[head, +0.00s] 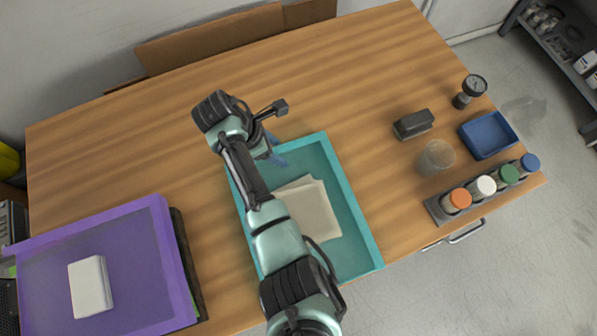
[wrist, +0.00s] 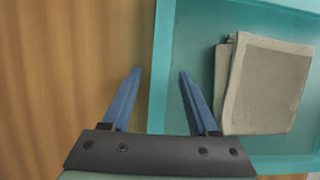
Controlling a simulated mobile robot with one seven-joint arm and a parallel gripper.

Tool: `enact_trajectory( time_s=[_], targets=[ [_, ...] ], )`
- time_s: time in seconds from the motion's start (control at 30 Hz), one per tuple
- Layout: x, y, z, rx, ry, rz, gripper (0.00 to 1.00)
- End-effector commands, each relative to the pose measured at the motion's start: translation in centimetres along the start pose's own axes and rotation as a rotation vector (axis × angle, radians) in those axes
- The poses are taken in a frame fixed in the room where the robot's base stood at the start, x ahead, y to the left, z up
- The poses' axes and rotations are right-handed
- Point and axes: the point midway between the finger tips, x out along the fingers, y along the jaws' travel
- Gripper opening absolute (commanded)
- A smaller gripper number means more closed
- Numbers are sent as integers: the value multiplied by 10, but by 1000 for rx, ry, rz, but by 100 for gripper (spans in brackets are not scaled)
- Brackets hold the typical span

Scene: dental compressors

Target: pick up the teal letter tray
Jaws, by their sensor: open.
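The teal letter tray (head: 352,200) lies on the wooden table, holding a few pale folded cloths or papers (head: 312,212). My arm crosses over it and hides part of its left side. My gripper (head: 277,152) is at the tray's far edge, its fingers partly hidden by the arm. In the wrist view my gripper (wrist: 160,74) is open, with one blue finger on each side of the tray's wall (wrist: 157,45). The left finger is over bare wood and the right one over the tray's inside. Nothing is clamped; fingertip height against the wall is hard to tell.
A purple tray (head: 140,255) with a white block (head: 90,287) is at left. At right are a dark block (head: 413,124), a clear cup (head: 436,158), a blue tray (head: 488,135), a gauge (head: 471,90) and a rack of capped jars (head: 480,190).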

Motion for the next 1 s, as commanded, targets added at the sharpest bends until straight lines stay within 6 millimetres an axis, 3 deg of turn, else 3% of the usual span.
enact_trajectory(
  time_s=[0.27, 0.6, 1.0],
  targets=[
    [3, 0, 0, 0, 0, 1, 58],
    [3, 0, 0, 0, 0, 1, 0],
    [3, 0, 0, 0, 0, 1, 0]
  ],
)
